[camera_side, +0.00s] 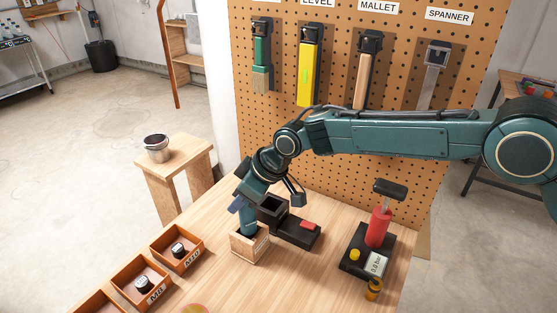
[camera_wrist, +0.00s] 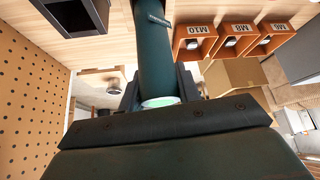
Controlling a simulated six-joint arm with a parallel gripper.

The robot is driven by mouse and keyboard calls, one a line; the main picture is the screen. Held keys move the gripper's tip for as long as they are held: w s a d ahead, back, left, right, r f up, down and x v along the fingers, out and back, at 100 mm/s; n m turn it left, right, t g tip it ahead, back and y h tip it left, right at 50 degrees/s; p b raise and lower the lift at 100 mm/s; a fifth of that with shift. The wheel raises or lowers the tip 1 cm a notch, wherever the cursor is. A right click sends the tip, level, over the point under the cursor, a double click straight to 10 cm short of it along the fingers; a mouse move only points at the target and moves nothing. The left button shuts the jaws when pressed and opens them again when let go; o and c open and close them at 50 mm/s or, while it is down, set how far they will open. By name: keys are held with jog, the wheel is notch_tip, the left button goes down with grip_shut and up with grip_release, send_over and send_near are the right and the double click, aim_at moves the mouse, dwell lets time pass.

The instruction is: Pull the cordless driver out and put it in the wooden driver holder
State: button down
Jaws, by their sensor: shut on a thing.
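The cordless driver (camera_side: 249,219) is a teal cylinder, held roughly upright with its lower end at the mouth of the small wooden driver holder (camera_side: 249,247). The lower end appears to be inside the holder, but how deep is hidden. In the wrist view the driver (camera_wrist: 157,50) runs up between the dark jaws, with a pale green end cap near them. My gripper (camera_side: 244,206) is shut on the driver; its jaws (camera_wrist: 158,88) also show in the wrist view. The holder cannot be made out in the wrist view.
A black dock (camera_side: 292,228) with an open socket and red patch stands close behind the holder, also in the wrist view (camera_wrist: 75,18). Orange bins (camera_side: 178,247) lie left. A red pump (camera_side: 378,228) on a black base stands right. A pegboard (camera_side: 330,150) rises behind.

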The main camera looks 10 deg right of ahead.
jog(key=shift+f, duration=0.25)
jog(key=c, duration=0.9)
grip_release()
jog(key=shift+c, duration=0.2)
jog(key=shift+o, duration=0.2)
jog(key=shift+f, duration=0.15)
jog(key=v, duration=1.4)
jog(key=shift+s+a, duration=0.1)
